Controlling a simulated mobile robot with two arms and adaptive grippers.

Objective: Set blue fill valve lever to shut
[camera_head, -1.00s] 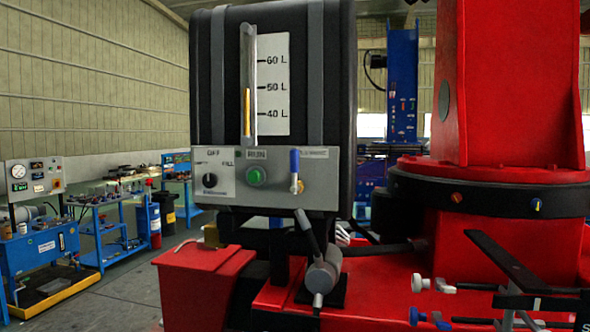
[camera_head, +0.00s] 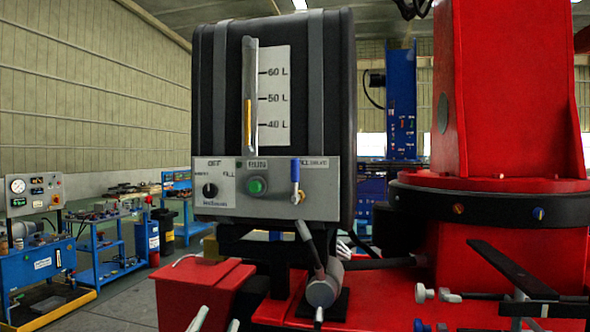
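The blue fill valve lever (camera_head: 295,171) stands upright on the right part of the grey control panel (camera_head: 272,212), above its brass valve body (camera_head: 298,198). The small print beside the lever is too fine to read surely. My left gripper (camera_head: 215,322) shows only as two pale tips at the bottom edge, apart from each other with nothing seen between them. It is well below and left of the lever, not touching it. The rest of it is cut off.
The panel also carries a black rotary knob (camera_head: 210,191) and a green button (camera_head: 257,186). Above it is a black tank (camera_head: 335,100) with a level tube. A grey cylinder with a handle (camera_head: 322,289) sits below. A red crane column (camera_head: 510,90) stands to the right.

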